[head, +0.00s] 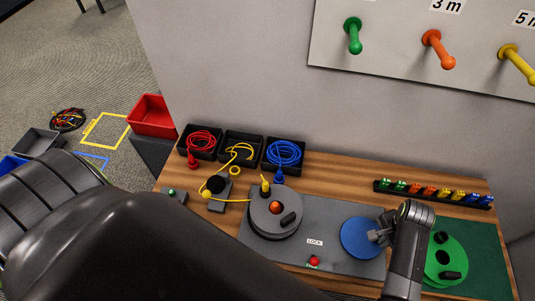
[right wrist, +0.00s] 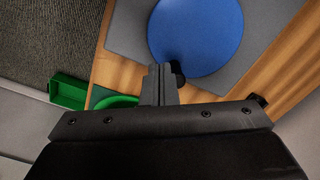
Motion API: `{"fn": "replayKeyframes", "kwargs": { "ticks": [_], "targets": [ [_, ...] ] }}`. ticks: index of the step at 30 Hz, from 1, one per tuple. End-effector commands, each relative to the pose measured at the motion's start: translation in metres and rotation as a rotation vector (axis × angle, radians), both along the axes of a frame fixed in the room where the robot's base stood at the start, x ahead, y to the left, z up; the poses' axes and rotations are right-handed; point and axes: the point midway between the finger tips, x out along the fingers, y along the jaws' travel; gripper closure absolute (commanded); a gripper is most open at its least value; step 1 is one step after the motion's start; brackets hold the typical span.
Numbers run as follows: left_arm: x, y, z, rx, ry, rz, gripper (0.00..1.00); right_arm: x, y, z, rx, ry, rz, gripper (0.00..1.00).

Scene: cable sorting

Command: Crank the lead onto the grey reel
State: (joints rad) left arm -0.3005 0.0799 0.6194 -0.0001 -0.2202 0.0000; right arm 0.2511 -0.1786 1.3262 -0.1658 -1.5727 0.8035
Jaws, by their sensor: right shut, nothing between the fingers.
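The grey reel (head: 262,225) lies on the grey mat, with an orange hub (head: 274,208) and a black crank handle (head: 290,219) on its top. A yellow plug (head: 265,184) stands at its back edge. The yellow lead (head: 237,151) runs from the middle black bin towards a small grey block with a black knob (head: 216,184). My right gripper (head: 379,238) is shut and empty over the right side of a blue disc (head: 356,239), well right of the grey reel. In the right wrist view the shut fingers (right wrist: 160,72) are beside a small black knob (right wrist: 178,73). My left gripper is out of view.
Black bins hold red (head: 201,139) and blue (head: 285,152) leads. A green reel (head: 447,258) lies at the right. A rack of coloured connectors (head: 433,193) stands along the back. A red button (head: 314,261) is at the mat's front. My left arm hides the front left.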

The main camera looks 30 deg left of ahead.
Motion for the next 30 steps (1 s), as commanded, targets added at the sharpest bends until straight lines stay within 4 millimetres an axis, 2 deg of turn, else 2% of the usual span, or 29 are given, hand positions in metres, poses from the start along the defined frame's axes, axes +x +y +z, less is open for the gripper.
{"fn": "replayKeyframes", "kwargs": {
  "ticks": [16, 30],
  "targets": [
    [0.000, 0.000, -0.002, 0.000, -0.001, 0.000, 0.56, 0.000, 0.000, -0.002, 0.000, 0.000, 0.000, 1.00],
    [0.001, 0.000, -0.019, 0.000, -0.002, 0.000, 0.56, 0.000, 0.000, -0.030, 0.000, 0.000, 0.000, 1.00]
  ]
}}
